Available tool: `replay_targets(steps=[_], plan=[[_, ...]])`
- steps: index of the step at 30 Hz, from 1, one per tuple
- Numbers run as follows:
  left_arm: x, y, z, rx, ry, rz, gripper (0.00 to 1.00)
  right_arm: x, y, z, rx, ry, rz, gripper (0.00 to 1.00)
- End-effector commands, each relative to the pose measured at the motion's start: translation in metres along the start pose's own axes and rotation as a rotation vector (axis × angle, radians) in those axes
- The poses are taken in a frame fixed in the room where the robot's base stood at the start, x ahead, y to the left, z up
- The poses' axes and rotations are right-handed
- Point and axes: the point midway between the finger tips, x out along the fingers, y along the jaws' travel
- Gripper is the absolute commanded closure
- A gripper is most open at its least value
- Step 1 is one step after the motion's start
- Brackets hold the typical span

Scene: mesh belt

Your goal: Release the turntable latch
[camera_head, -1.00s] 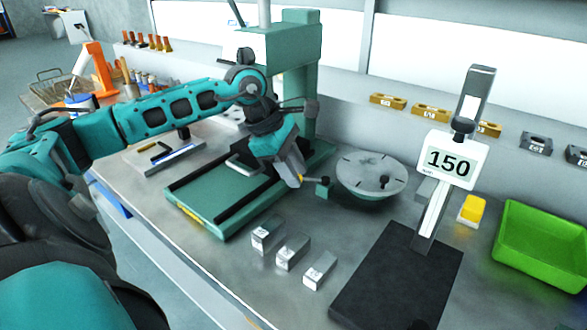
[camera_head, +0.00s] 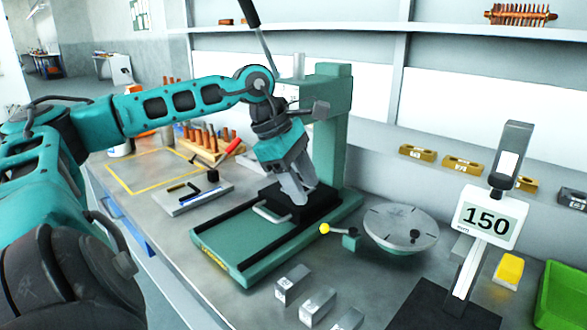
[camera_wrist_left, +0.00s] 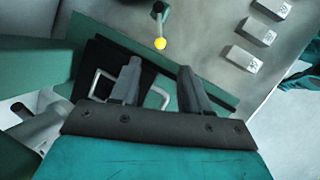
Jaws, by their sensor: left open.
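The round grey turntable (camera_head: 400,226) sits on the bench right of the green press. My left gripper (camera_head: 303,198) is open and empty, pointing down over the press base, left of and apart from the knob. In the left wrist view its fingers (camera_wrist_left: 159,68) are spread, and the yellow knob (camera_wrist_left: 160,43) lies just beyond the tips. My right gripper is not in view.
The green press (camera_head: 335,120) stands behind my gripper, with a wire handle (camera_head: 270,213) on its base. Metal blocks (camera_head: 292,284) lie in front. A stand with a "150" display (camera_head: 487,222), a yellow block (camera_head: 510,268) and a green bin (camera_head: 563,300) are at right.

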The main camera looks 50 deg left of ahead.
Motion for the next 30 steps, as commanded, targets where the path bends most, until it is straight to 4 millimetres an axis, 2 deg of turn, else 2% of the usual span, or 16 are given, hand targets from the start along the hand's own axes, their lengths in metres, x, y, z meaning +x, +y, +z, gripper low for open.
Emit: replay_targets(steps=[4, 9, 30], plan=[[-0.022, 0.001, 0.000, 0.000, 0.002, 0.005, 0.54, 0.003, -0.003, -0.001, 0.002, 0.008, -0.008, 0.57], [-0.037, 0.000, 0.000, 0.001, -0.001, 0.002, 0.54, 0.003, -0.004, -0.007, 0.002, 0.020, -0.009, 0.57], [-0.039, 0.000, 0.000, 0.000, -0.001, 0.000, 0.54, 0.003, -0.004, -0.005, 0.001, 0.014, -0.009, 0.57]])
